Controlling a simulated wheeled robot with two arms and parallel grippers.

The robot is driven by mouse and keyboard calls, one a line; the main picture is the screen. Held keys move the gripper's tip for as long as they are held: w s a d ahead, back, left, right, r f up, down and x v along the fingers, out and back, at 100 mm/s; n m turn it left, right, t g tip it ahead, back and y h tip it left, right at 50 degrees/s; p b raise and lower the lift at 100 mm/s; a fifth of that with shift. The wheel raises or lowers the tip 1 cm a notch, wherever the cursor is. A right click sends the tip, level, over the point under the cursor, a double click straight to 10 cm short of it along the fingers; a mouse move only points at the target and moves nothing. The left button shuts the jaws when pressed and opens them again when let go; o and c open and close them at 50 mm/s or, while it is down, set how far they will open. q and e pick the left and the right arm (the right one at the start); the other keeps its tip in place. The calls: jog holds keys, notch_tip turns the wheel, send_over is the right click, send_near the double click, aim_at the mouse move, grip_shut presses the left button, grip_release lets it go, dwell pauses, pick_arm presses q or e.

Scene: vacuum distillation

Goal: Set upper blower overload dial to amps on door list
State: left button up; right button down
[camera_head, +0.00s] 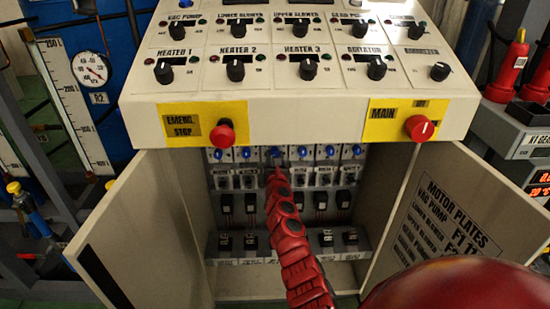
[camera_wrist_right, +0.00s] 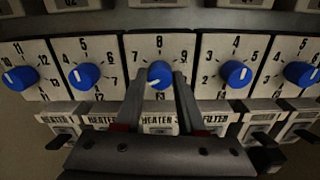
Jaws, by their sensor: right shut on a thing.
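A row of blue overload dials sits at the top inside the open cabinet. My right gripper (camera_head: 277,168) reaches in from below to the third dial from the left (camera_head: 274,151). In the right wrist view the gripper (camera_wrist_right: 161,82) has one finger on each side of that blue dial (camera_wrist_right: 160,71) and is shut on it. Its white mark points to the lower left; numbers 7, 8 and 9 show around its upper half, and the fingers hide lower ones. The door list (camera_head: 445,222), headed "MOTOR PLATES", is on the right door, its amps mostly unreadable or covered. My left gripper is not in view.
The neighbouring dials (camera_wrist_right: 84,76) and (camera_wrist_right: 236,74) stand close on both sides. The panel above overhangs the cabinet, with an emergency stop (camera_head: 222,133) and a main knob (camera_head: 420,128). The left door (camera_head: 130,230) and right door stand open. Rows of switches and breakers lie below the dials.

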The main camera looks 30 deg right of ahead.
jog(key=m+b, duration=0.1)
jog(key=m, duration=0.5)
jog(key=shift+f, duration=0.1)
jog(key=m+b, duration=0.1)
jog(key=m, duration=0.5)
jog(key=shift+b, duration=0.35)
jog(key=m+b, duration=0.2)
jog(key=m, duration=0.3)
jog(key=shift+f+m, duration=0.1)
jog(key=shift+m, duration=0.3)
jog(key=shift+m+b, duration=1.25)
jog(key=shift+m, duration=1.05)
jog(key=c, duration=0.5)
grip_release()
